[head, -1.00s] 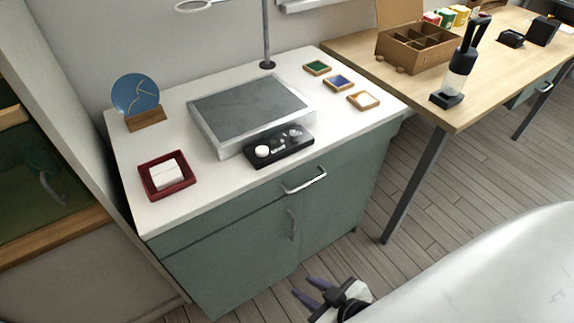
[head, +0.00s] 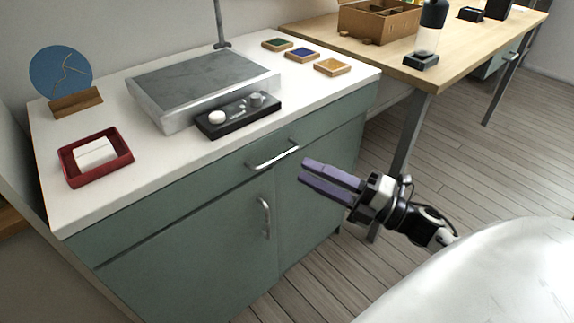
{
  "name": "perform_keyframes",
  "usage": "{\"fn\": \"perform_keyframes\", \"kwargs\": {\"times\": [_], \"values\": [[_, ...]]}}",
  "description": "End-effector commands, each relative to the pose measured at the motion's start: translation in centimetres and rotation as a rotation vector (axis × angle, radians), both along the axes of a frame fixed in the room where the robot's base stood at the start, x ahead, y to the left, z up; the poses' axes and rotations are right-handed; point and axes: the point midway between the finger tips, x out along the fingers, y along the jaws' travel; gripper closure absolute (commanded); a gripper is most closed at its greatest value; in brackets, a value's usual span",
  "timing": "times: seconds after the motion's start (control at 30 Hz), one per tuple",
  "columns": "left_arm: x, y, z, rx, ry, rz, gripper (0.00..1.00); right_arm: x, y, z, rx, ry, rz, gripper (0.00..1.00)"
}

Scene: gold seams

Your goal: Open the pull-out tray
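The pull-out tray appears to be the wide top drawer (head: 205,195) of the green cabinet, under the white top. Its front looks flush with the cabinet. It has a curved silver handle (head: 273,158) at its right part. My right gripper (head: 303,169) is in front of the cabinet, just right of the handle and slightly lower in the picture. Its two purple fingers point left toward the cabinet. They look a little apart, with nothing between them, and clear of the handle. My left gripper is not in view.
A cabinet door has an upright handle (head: 265,217) below the drawer. On the white top stand a red tray (head: 126,160), a blue plate (head: 60,75), a grey slab unit (head: 178,118), and a black control box (head: 238,113). A wooden table (head: 455,68) stands right. Floor is free between them.

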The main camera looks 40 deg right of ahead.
Motion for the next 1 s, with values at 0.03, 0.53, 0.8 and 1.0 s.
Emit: {"fn": "perform_keyframes", "kwargs": {"times": [0.03, 0.53, 0.8, 1.0], "values": [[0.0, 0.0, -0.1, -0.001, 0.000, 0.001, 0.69, 0.9, 0.5, 0.3, -0.001, -0.005, 0.003, 0.72], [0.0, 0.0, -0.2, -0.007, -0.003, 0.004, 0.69, 5.7, 2.9, 1.1, 0.001, 0.002, -0.001, 0.72], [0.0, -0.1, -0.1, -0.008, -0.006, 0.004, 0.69, 5.7, 2.9, 1.1, 0.003, 0.002, -0.001, 0.82], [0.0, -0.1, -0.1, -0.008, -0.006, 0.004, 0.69, 5.6, 2.9, 1.1, 0.003, 0.002, -0.001, 1.00]]}}
